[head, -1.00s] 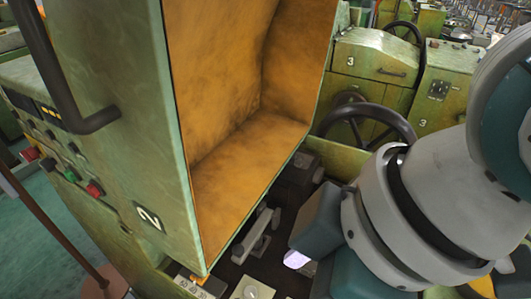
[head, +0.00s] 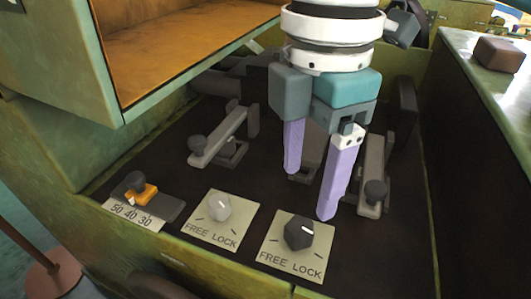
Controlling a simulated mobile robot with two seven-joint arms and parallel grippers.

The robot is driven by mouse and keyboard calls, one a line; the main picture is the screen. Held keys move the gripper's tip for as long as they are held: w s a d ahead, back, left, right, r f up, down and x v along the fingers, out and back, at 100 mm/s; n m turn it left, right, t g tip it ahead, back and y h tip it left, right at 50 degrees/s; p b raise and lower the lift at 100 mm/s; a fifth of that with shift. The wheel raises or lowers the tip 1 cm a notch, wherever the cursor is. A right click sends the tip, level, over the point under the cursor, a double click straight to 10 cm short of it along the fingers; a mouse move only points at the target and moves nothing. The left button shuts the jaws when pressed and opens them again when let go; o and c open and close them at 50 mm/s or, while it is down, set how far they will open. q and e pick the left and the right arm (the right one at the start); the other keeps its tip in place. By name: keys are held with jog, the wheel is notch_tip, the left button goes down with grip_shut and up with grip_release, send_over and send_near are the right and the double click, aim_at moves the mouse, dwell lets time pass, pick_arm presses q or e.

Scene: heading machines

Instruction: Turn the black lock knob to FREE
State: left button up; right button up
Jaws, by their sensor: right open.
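The black lock knob (head: 298,233) sits on a pale plate (head: 290,261) printed FREE on the left and LOCK on the right. The white line on its top slants toward the lower right; I cannot tell for certain which word it marks. My right gripper (head: 308,190) points down above the dark machine bed, just behind the black knob. Its two lilac fingers are spread apart with nothing between them. The right finger's tip is close to the knob's upper right in the picture; contact cannot be told. My left gripper is not in view.
A grey knob (head: 216,207) on a similar FREE LOCK plate stands to the left. Further left is an orange slider (head: 141,194) by a 50 40 30 scale. Grey levers (head: 222,135) and (head: 372,180) flank the gripper. A brown block (head: 499,54) lies on the right ledge.

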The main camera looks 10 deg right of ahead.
aim_at(300, 227)
notch_tip(300, 227, down, 9)
jog(key=shift+f+b, duration=0.15)
jog(key=shift+b, duration=0.95)
jog(key=shift+c, duration=0.2)
jog(key=c, duration=0.8)
grip_shut()
